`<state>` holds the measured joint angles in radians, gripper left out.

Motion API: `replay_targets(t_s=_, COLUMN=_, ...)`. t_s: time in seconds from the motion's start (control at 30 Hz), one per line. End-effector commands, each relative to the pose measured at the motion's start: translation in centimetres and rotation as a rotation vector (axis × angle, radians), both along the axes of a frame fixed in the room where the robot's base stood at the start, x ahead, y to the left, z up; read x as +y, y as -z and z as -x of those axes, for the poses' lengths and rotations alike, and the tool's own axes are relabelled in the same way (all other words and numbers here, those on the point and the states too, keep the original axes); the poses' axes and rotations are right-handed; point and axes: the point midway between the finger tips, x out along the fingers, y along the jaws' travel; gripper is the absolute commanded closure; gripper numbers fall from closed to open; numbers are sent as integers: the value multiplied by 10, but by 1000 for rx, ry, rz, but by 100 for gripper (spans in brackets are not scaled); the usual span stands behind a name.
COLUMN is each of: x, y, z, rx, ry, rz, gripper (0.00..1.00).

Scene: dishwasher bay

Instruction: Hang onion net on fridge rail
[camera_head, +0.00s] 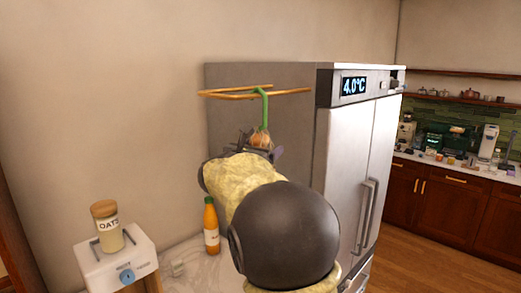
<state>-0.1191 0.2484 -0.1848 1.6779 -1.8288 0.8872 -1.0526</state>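The onion net (262,139) shows as brown onions with a green strap (264,110) running straight up from them. The top of the strap bends over at the front bar of the brass-coloured fridge rail (230,95). I cannot tell whether the strap is hooked over the bar or only in front of it. The rail sticks out from the left side of the grey fridge (345,150). My gripper (260,150) is right at the onions, below the rail. My arm hides most of it and the lower part of the net, so its grip is unclear.
An orange bottle (211,226) stands on the pale counter (205,270) left of my arm. A jar of oats (107,228) sits on a white scale-like device (118,262) at lower left. The wall left of the rail is bare. Cabinets (450,195) stand at far right.

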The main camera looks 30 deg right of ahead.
Motion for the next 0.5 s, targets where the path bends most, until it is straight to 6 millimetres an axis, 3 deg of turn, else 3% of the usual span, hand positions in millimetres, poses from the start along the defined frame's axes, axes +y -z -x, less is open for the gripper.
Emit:
replay_targets(t_s=0.3, x=3, y=3, z=1, rx=3, ry=-1, rz=-2, gripper=19)
replay_targets(t_s=0.5, x=20, y=4, z=14, rx=0, ry=-3, rz=-3, gripper=19)
